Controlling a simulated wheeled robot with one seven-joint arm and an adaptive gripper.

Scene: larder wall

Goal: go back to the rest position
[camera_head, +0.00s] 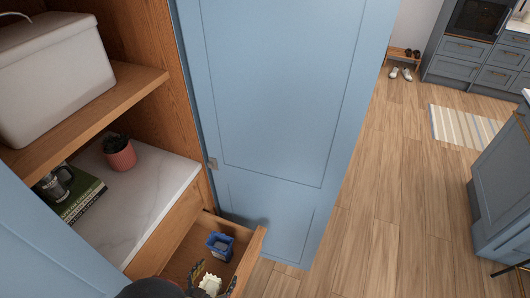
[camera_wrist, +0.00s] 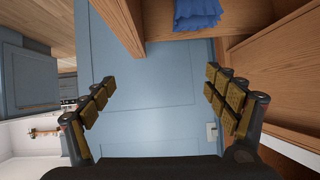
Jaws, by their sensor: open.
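My gripper (camera_wrist: 165,105) is open and empty in the wrist view, its two padded fingers wide apart in front of a blue door panel. In the head view my dark gripper shows only partly at the bottom edge, close to an open wooden drawer (camera_head: 252,262). A blue item (camera_head: 220,245) lies in the drawer, and it also shows at the top of the wrist view (camera_wrist: 197,12).
An open tall blue door (camera_head: 280,90) stands right of the cupboard. A marble shelf (camera_head: 150,195) holds a terracotta pot (camera_head: 120,153) and a dark mug (camera_head: 55,185) on a green book (camera_head: 82,200). A white bin (camera_head: 55,75) stands above.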

